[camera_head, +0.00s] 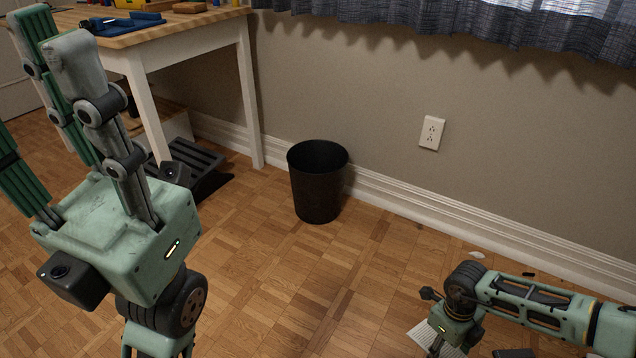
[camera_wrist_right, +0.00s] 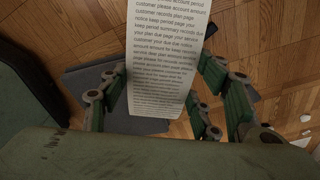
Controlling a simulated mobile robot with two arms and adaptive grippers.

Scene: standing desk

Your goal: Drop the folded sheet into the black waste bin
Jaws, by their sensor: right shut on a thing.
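The black waste bin (camera_head: 316,188) stands upright on the floor by the wall, in the middle of the head view. Its inside is too dark to make out. The folded sheet (camera_wrist_right: 165,62), white with printed lines, is between the fingers of my right gripper (camera_wrist_right: 168,100), which is shut on it. In the head view the sheet (camera_head: 426,338) shows under my right gripper (camera_head: 440,345) at the bottom, to the right of the bin and apart from it. My left gripper (camera_head: 45,105) is large at the left, its fingers spread and empty, partly out of frame.
A wooden-topped desk (camera_head: 150,38) with white legs fills the upper left, with a black footrest (camera_head: 190,168) under it. A dark flat thing (camera_wrist_right: 78,88) lies below the sheet in the wrist view. Small scraps (camera_head: 476,254) lie near the baseboard. The floor before the bin is clear.

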